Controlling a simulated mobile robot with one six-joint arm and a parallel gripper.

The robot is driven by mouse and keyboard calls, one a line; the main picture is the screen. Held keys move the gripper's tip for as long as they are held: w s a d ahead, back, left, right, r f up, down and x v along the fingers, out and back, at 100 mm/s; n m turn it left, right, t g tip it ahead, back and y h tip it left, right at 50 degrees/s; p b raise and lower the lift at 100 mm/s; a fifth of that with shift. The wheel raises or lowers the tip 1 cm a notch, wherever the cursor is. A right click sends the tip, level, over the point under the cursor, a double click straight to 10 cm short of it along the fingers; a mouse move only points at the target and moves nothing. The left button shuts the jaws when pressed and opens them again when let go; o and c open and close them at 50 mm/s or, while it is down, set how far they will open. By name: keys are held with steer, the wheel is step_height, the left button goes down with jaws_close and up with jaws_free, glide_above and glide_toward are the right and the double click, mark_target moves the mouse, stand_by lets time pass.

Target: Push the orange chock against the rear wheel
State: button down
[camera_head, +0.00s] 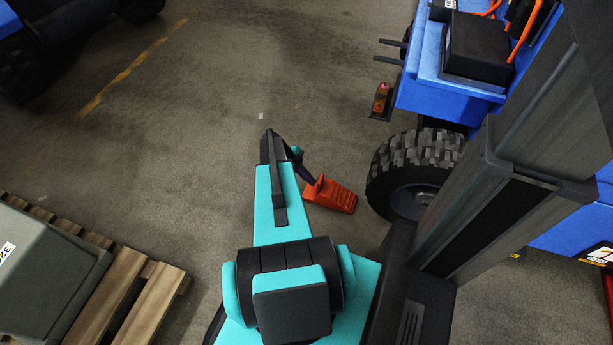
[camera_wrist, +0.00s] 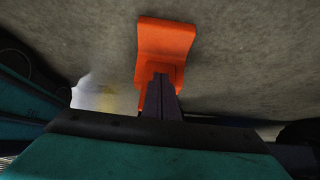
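The orange chock (camera_head: 331,195) lies on the concrete floor to the left of the black rear wheel (camera_head: 408,172) of the blue vehicle. In the head view a small gap of floor shows between the chock's right end and the tyre. My gripper (camera_head: 310,179) is at the chock's upper left end. In the wrist view my gripper (camera_wrist: 161,77) shows its dark fingers together, overlapping the near end of the orange chock (camera_wrist: 164,43). The fingers look shut with nothing clearly between them. Whether they touch the chock is hard to tell.
The blue vehicle (camera_head: 425,92) stands at the upper right, with dark forks jutting left. A wooden pallet (camera_head: 150,300) with a grey block (camera_head: 45,275) is at the lower left. Another blue vehicle is at the top left. The floor left of the chock is clear.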

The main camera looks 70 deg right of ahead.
mark_target(338, 194)
steer(key=shift+x, duration=1.8)
steer(key=shift+s, duration=0.25)
steer(key=shift+s+d+r+b, duration=0.15)
steer(key=shift+s+b, duration=0.35)
steer(key=shift+s, duration=1.25)
steer(key=shift+s+d+r+b, duration=0.15)
steer(key=shift+s+b, duration=0.4)
steer(key=shift+s, duration=1.2)
steer(key=shift+s+r+b, duration=0.25)
steer(key=shift+s+b, duration=0.25)
steer(key=shift+s, duration=1.25)
steer(key=shift+w, duration=0.15)
steer(key=shift+w+a+r, duration=0.1)
steer(key=shift+w+r, duration=0.4)
steer(key=shift+w, duration=0.5)
steer(key=shift+w+a+r, duration=0.1)
steer(key=shift+w+r, duration=0.35)
steer(key=shift+w, duration=0.5)
steer(key=shift+w+r, duration=0.5)
steer(key=shift+w, duration=0.5)
